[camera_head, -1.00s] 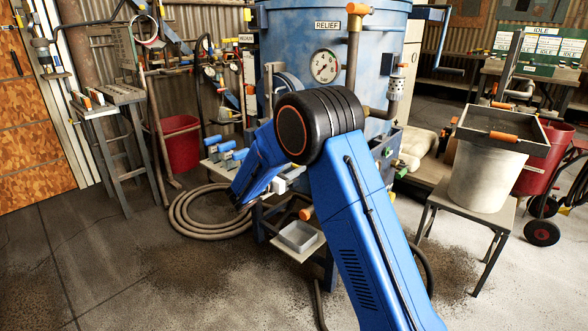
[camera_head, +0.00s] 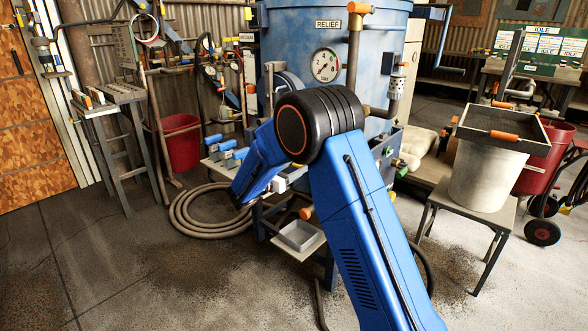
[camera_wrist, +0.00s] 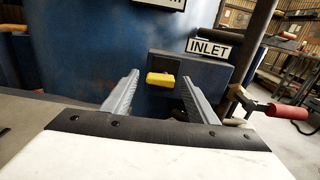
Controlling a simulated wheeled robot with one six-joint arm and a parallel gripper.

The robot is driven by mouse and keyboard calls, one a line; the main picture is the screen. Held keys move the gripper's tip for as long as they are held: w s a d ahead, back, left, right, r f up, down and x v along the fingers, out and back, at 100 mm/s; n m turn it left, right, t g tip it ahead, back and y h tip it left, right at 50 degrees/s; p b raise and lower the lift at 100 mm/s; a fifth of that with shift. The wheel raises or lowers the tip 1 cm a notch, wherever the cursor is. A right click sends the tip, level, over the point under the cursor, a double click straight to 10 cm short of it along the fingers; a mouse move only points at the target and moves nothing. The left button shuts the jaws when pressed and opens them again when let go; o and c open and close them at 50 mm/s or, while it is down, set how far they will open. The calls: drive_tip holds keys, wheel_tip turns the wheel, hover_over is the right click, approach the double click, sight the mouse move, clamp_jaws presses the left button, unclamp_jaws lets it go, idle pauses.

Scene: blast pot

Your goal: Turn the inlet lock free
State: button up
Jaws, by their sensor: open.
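The inlet lock shows in the wrist view as a small yellow tab (camera_wrist: 161,79) on a dark block (camera_wrist: 205,72) fixed to the blue pot (camera_wrist: 70,65). A white INLET label (camera_wrist: 208,49) sits just above and right of it. My gripper (camera_wrist: 160,85) is open, with its two grey fingers to the left and right of the yellow tab. I cannot tell whether either finger touches it. In the head view the blue pot (camera_head: 290,40) stands behind my arm, which hides the gripper and the lock.
A pipe and a red-handled lever (camera_wrist: 285,111) lie to the right in the wrist view. In the head view, a bench with blue-handled valves (camera_head: 222,153), a coiled hose (camera_head: 205,212) and a stool with a pale bucket (camera_head: 480,178) stand around. The front floor is open.

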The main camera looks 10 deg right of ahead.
drive_tip(key=v, duration=1.7)
drive_tip(key=shift+a, duration=0.15)
drive_tip(key=shift+s, duration=0.1)
